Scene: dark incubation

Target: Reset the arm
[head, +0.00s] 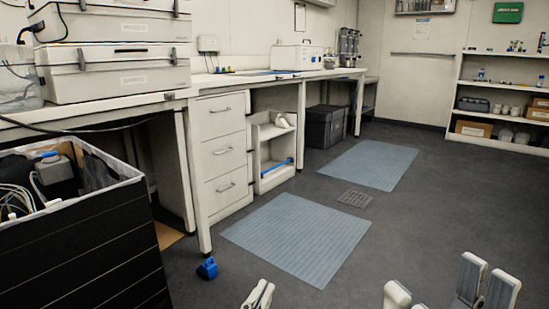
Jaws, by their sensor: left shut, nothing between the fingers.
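My left gripper (258,294) shows at the bottom edge, left of centre. Its two pale fingers are together, with nothing held between them. It is over the dark floor, in front of the nearer blue mat. Further right at the bottom edge are more pale parts of mine with dark pieces between them, cut off by the frame. Most of both arms is out of view.
A black bin (85,245) with cables stands at left, beside the white bench (120,108). A small blue object (207,268) lies on the floor. Blue mats (300,236) and a floor grate (355,198) lie flat. Shelves (500,95) stand far right. The right floor is clear.

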